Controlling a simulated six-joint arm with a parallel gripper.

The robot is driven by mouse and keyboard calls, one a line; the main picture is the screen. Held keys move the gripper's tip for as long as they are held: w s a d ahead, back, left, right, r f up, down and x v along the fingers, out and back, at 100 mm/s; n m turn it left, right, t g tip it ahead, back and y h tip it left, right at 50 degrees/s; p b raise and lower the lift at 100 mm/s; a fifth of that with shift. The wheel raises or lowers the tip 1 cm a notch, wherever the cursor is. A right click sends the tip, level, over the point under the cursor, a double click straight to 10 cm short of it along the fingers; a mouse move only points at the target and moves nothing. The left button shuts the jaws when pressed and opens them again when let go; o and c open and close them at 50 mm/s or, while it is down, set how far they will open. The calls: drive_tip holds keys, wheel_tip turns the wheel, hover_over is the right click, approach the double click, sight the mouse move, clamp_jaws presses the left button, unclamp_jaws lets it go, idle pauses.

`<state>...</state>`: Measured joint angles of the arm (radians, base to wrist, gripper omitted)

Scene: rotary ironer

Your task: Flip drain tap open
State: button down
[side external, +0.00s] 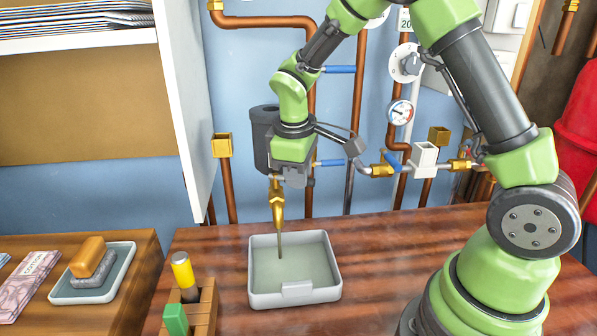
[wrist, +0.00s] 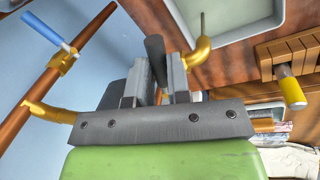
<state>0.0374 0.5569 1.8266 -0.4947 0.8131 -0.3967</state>
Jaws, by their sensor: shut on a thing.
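The drain tap (side external: 277,196) is a brass tap whose spout points down over a shallow grey tray (side external: 325,291). In the wrist view its curved brass spout (wrist: 201,54) lies right of my fingers. A thin dark line runs from the spout down into the tray; I cannot tell if it is liquid or a rod. My gripper (side external: 297,182) is at the tap, below the wrist. In the wrist view my gripper (wrist: 156,82) is shut on a dark grey lever (wrist: 155,50) that stands up between the fingers. The tap body is mostly hidden by my gripper.
Copper pipes with blue-handled valves (side external: 339,69) run up the blue wall behind. A wooden rack (side external: 206,308) with yellow- and green-handled tools stands left of the tray. A side table at far left holds a soap dish (side external: 91,298).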

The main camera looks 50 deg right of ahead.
sight(282, 180)
drive_tip(key=a+m, duration=0.1)
drive_tip(key=m, duration=0.2)
drive_tip(key=a+m+g, duration=0.1)
drive_tip(key=m, duration=0.2)
drive_tip(key=a+m, duration=0.1)
drive_tip(key=m, duration=0.2)
drive_tip(key=shift+w+a+m+g, duration=0.3)
drive_tip(key=shift+a+m+g, duration=0.1)
drive_tip(key=shift+w+a+m+g, duration=0.15)
drive_tip(key=shift+w+a+m, duration=0.1)
drive_tip(key=shift+m, duration=0.6)
drive_tip(key=shift+w+a+m+g, duration=0.15)
drive_tip(key=shift+a+m, duration=0.1)
drive_tip(key=shift+m, duration=0.6)
drive_tip(key=c, duration=1.1)
unclamp_jaws()
drive_tip(key=v, duration=1)
drive_tip(key=shift+d, duration=0.2)
